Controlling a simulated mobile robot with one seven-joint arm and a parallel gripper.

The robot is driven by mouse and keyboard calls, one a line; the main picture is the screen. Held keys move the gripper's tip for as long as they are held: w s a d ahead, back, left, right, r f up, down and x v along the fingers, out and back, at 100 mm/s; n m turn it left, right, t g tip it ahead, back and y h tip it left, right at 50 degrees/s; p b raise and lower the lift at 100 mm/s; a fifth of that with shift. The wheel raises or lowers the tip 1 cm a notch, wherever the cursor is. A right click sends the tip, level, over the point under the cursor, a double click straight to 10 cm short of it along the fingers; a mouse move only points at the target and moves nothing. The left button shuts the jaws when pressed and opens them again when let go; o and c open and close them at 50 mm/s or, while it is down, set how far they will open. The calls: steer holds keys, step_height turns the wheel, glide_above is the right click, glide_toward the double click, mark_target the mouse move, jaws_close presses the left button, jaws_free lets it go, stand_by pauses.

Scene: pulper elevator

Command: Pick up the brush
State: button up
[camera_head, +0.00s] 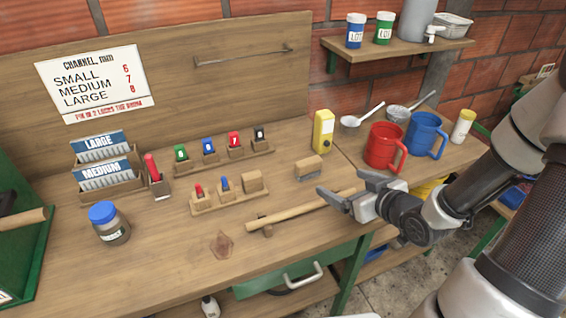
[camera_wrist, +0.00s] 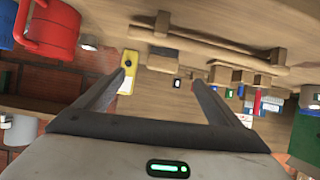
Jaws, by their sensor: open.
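The brush appears to be the small wooden block with grey bristles (camera_head: 308,167) lying on the workbench, just left of the yellow box. In the wrist view a similar block (camera_wrist: 163,54) shows beyond my fingertips, between the yellow box and a long wooden rod. My gripper (camera_head: 340,184) is open and empty. It is above the bench's right part, to the right of the brush and apart from it. In the wrist view my two fingers (camera_wrist: 158,76) are spread wide with nothing between them.
A long wooden rod (camera_head: 300,210) lies in front of the brush. The yellow box (camera_head: 323,131) stands behind it. Red mug (camera_head: 382,147) and blue mug (camera_head: 425,136) stand to the right. Small wooden holders (camera_head: 225,198) stand left.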

mark_target(311, 166)
steer(key=shift+t+y, duration=0.4)
steer(key=x, duration=0.4)
steer(key=b+x, duration=0.1)
steer(key=x, duration=0.3)
steer(key=b+x, duration=0.1)
steer(key=x, duration=0.3)
steer(key=shift+a+r, duration=0.2)
steer(key=shift+a, duration=0.15)
steer(key=shift+x, duration=2.85)
steer(key=shift+d+f, duration=0.15)
steer(key=c, duration=1.2)
step_height(311, 166, up, 10)
steer(key=shift+r+p, duration=0.1)
steer(key=shift+p, duration=0.65)
